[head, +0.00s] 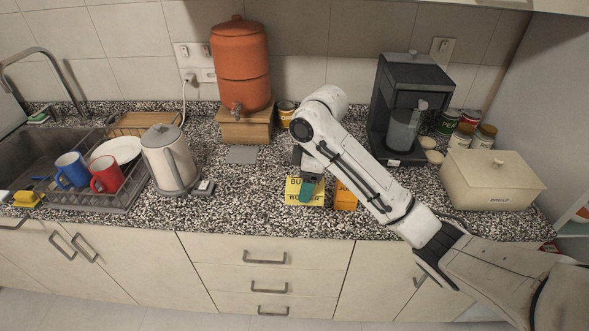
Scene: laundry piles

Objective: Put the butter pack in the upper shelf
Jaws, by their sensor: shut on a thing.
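The butter pack (293,194) is a yellow box with dark lettering at the front of the speckled counter, below the middle of the head view. My gripper (309,187) reaches down onto it and is shut on it, with a teal fingertip across its front. The fingers and arm hide part of the pack. I cannot tell whether it touches the counter. No shelf is clearly identifiable as the upper one; part of a shelf unit (575,229) shows at the right edge, and the underside of a wall cabinet (480,4) shows at the top right.
An orange box (346,198) stands close to the right of the butter pack. A coffee machine (412,95), cans, and a cream bread box (492,181) are on the right. A kettle (169,160) and an orange dispenser (240,65) are on the left. Counter left of the pack is clear.

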